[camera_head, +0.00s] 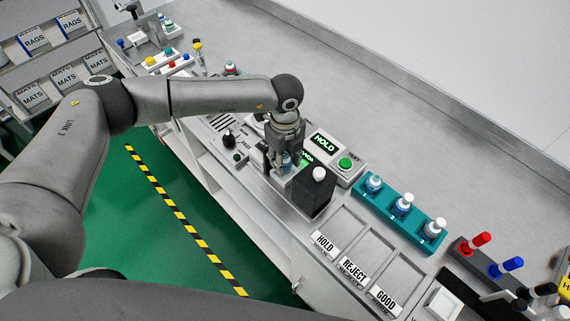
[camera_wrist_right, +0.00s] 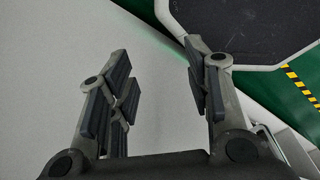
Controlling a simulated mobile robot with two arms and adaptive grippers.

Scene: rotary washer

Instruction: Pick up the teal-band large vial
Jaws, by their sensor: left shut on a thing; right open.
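My left gripper (camera_head: 280,162) points down over the bench beside a black block with a white knob. It is shut on a small vial (camera_head: 287,159) with a blue-teal band, mostly hidden by the fingers; I cannot tell its size or whether it touches the surface below. A teal rack (camera_head: 388,212) to the right holds upright white-capped vials: one with a teal-blue band (camera_head: 374,184), one with a blue band (camera_head: 403,205) and one with an orange-brown band (camera_head: 434,229). My right gripper (camera_wrist_right: 157,58) is open and empty in the right wrist view, away from the bench objects.
A black block (camera_head: 314,193) stands close to the left gripper. A HOLD display (camera_head: 324,143) with a green button (camera_head: 345,163) is behind it. Trays marked HOLD, REJECT and GOOD (camera_head: 386,300) lie in front of the rack. The bench back is clear.

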